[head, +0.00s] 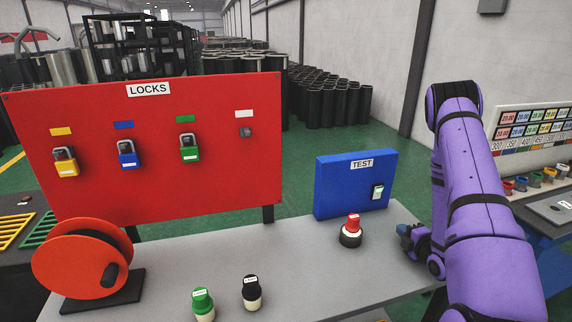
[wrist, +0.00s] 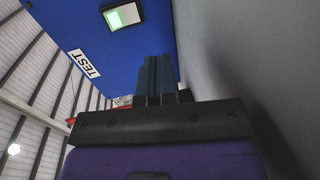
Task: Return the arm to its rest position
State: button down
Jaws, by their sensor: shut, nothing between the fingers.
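My purple arm stands at the right of the head view, folded over the right end of the grey table (head: 300,262). My gripper (head: 403,231) is low at the table's right edge, partly hidden by the arm. In the wrist view my gripper (wrist: 156,75) shows its fingers together with nothing between them. The fingers point toward the blue TEST box (wrist: 65,20), which stands upright on the table in the head view (head: 340,190). A red-topped knob (head: 351,229) on a black base stands left of the gripper, apart from it.
A red LOCKS board (head: 230,180) holds yellow, blue and green padlocks. An orange reel (head: 75,258) stands at the left. A green-topped cylinder (head: 203,303) and a black-topped cylinder (head: 251,292) stand at the table's front. A side bench (head: 545,200) is at the far right.

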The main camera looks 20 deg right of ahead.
jog(key=shift+r, duration=0.1)
jog(key=shift+w+r, duration=0.25)
jog(key=shift+w, duration=0.05)
jog(key=w+a+r+m+g+h, duration=0.1)
jog(key=w+a+r+m+g, duration=0.2)
jog(key=r, duration=0.8)
jog(key=w+a+r+m+g+h, duration=0.1)
jog(key=w+a+r+m, duration=0.25)
jog(key=r, duration=0.65)
jog(key=s+a+r+m+g, duration=0.3)
jog(key=s+a+r+m, duration=0.2)
jog(key=s+a+r, duration=0.5)
jog(key=s+a+r+m+g+y, duration=0.1)
jog(key=s+a+r+m, duration=0.1)
jog(key=s, duration=0.5)
jog(key=s+a+r+m+g+y, duration=0.1)
jog(key=s+a+r+m, duration=0.1)
jog(key=s+a+r, duration=0.2)
jog(key=s+a+r+m+g, duration=0.2)
jog(key=s+a, duration=0.4)
jog(key=s, duration=0.4)
jog(key=shift+a+r+y, duration=0.35)
jog(key=shift+r+y, duration=0.05)
jog(key=shift+r, duration=0.1)
dwell(1.2)
